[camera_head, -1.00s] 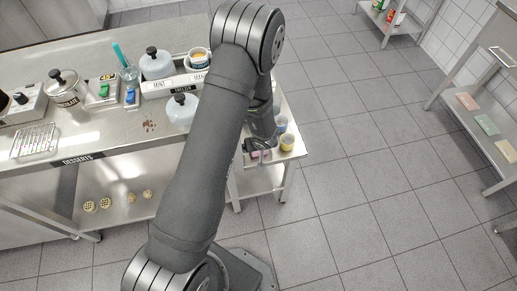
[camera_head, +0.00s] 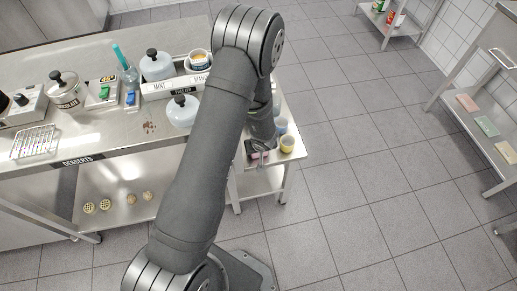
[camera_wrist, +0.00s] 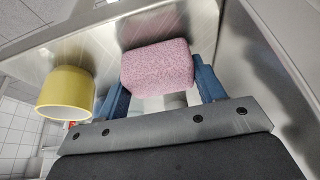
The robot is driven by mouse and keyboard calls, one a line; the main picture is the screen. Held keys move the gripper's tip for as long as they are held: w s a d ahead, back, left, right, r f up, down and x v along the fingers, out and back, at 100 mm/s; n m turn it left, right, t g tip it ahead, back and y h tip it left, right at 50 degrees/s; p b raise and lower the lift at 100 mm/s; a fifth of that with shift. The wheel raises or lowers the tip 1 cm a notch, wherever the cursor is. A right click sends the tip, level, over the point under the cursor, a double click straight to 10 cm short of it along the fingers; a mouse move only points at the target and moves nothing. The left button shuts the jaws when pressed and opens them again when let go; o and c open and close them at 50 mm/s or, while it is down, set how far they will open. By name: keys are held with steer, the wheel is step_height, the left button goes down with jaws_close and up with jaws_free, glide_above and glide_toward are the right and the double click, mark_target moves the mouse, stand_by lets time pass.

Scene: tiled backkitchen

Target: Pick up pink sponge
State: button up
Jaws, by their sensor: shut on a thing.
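The pink sponge (camera_wrist: 158,68) is a speckled block between the two blue fingers of my gripper (camera_wrist: 160,85) in the wrist view. The fingers are shut on its left and right sides. In the head view my gripper (camera_head: 258,152) hangs low over the small metal side table (camera_head: 262,180). Only a bit of pink shows there; my arm and gripper hide most of it. I cannot tell whether the sponge touches the tabletop.
A yellow cup (camera_wrist: 66,92) stands close left of my gripper in the wrist view; in the head view it is right of it (camera_head: 287,144). A blue cup (camera_head: 280,126) stands behind it. The counter (camera_head: 110,130) with lidded pots is to the left. Open floor lies right.

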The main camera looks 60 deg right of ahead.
steer(key=shift+r, duration=0.55)
step_height(320, 180, up, 3)
steer(key=shift+f, duration=0.1)
steer(key=s+a+r, duration=0.3)
steer(key=s+r, duration=0.4)
steer(key=s, duration=0.4)
steer(key=shift+s, duration=0.15)
